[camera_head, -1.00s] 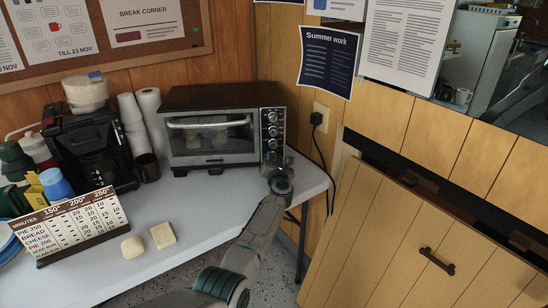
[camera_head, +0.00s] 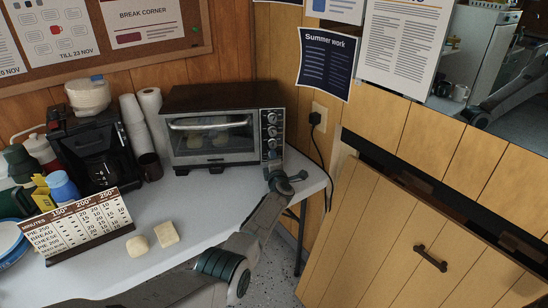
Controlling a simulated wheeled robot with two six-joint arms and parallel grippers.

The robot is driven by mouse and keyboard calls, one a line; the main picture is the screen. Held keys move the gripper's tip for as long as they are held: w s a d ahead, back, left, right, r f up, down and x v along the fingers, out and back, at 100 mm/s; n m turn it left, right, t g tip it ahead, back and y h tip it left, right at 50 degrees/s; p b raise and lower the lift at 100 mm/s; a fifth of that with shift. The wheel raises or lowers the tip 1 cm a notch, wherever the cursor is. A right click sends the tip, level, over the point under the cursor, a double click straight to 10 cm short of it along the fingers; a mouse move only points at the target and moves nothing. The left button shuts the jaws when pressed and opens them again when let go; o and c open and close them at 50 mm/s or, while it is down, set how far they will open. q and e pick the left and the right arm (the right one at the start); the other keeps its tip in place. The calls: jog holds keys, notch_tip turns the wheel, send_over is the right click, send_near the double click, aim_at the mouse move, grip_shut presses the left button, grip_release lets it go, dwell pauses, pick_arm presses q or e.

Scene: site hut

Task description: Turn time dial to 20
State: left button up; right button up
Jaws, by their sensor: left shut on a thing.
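The toaster oven (camera_head: 215,98) stands on the white table, with a column of round dials (camera_head: 272,131) down the right of its front. My left arm reaches up from the bottom of the view. Its gripper (camera_head: 273,163) is at the foot of the dial column, shut on the lowest dial, the time dial. The fingers and wrist mostly cover that dial, so its pointer and setting cannot be read. The upper dials are uncovered. The oven's glass door is closed, with pale food pieces inside.
A brown sign (camera_head: 84,226) lists minutes for foods at several temperatures. Two pale bread pieces (camera_head: 167,233) lie near it on the table (camera_head: 196,195). A coffee machine (camera_head: 97,150) and cups stand left of the oven. A black cord hangs from the wall socket (camera_head: 318,117).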

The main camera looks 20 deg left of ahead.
pick_arm(q)
jog(key=m+p, duration=0.1)
jog(key=m, duration=0.3)
jog(key=shift+f+m, duration=0.1)
jog(key=shift+m, duration=0.2)
jog(key=shift+f+m+p, duration=0.1)
jog(key=shift+m+p, duration=0.55)
jog(key=shift+m, duration=1.65)
pick_arm(e)
jog(key=s+f, duration=0.2)
jog(key=s, duration=0.5)
jog(key=shift+d+f, duration=0.2)
jog(key=shift+d, duration=0.05)
jog(key=shift+w, duration=0.1)
pick_arm(q)
jog(key=o, duration=1)
jog(key=shift+s, duration=0.1)
pick_arm(e)
jog(key=shift+r, duration=0.1)
